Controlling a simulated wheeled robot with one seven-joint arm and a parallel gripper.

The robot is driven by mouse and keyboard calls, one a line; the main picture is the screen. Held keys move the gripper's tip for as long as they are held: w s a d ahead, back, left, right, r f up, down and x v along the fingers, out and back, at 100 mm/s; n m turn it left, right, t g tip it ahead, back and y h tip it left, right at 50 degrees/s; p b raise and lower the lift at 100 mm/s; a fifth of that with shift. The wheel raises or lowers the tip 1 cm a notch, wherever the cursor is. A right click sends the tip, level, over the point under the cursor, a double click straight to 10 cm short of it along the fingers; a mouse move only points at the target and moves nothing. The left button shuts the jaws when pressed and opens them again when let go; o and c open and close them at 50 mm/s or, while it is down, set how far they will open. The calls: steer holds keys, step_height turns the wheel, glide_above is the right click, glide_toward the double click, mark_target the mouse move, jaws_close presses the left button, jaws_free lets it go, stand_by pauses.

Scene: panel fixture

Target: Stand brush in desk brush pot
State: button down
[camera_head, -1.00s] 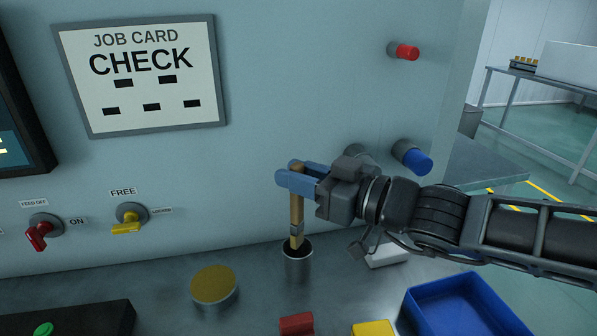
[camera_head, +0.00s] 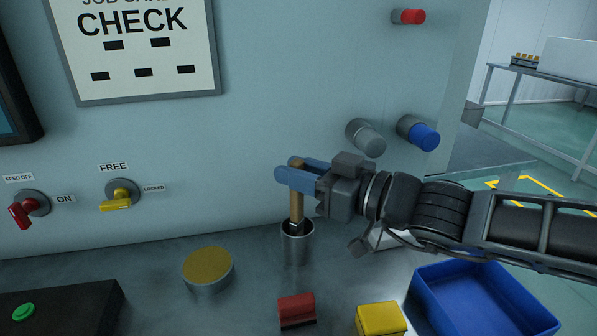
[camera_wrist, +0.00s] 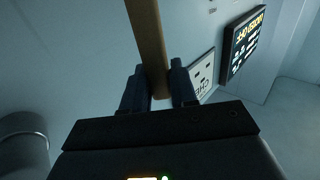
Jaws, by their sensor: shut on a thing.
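The brush (camera_head: 297,208) has a tan wooden handle and stands upright, its lower end inside the mouth of the metal brush pot (camera_head: 297,247). The part inside the pot is hidden. My gripper (camera_head: 290,176) comes from the right and is shut on the upper handle, well above the pot's rim. In the wrist view the brush handle (camera_wrist: 150,45) runs up between the two dark fingers (camera_wrist: 159,85). I cannot tell whether the brush touches the pot's bottom.
A gold-topped round tin (camera_head: 208,268) stands left of the pot. A red block (camera_head: 297,309), a yellow block (camera_head: 381,319) and a blue tray (camera_head: 480,300) lie in front and to the right. The panel with knobs rises behind.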

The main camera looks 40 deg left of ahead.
steer(key=c, duration=0.8)
jaws_free()
steer(key=d, duration=0.7)
steer(key=shift+w+d+b, duration=0.25)
steer(key=shift+d+b, duration=0.05)
steer(key=shift+d, duration=0.1)
